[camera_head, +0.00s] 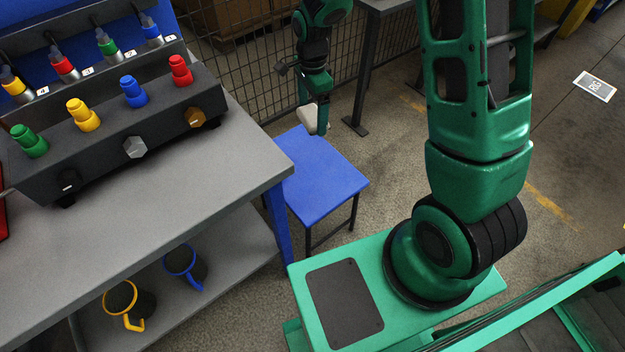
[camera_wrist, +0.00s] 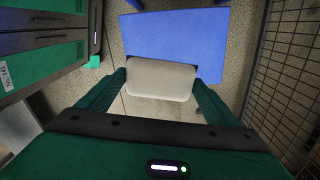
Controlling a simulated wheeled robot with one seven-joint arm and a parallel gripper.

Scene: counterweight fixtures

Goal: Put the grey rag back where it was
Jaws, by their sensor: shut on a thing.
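The grey rag (camera_wrist: 160,80) is a pale, flat, rounded block shape between my two fingers in the wrist view. My gripper (camera_wrist: 160,84) is shut on it. In the head view my gripper (camera_head: 314,118) points down, and the rag (camera_head: 305,119) shows as a small pale patch beside the fingers. It is held above or near the far edge of a blue-topped stool (camera_head: 325,180). The blue top (camera_wrist: 180,40) also shows beyond the rag in the wrist view. I cannot tell the exact height of the rag over it.
A grey workbench (camera_head: 190,180) at the left carries a dark fixture (camera_head: 110,140) with coloured knobs. A wire mesh fence (camera_head: 260,60) runs behind the stool. The stool top looks bare.

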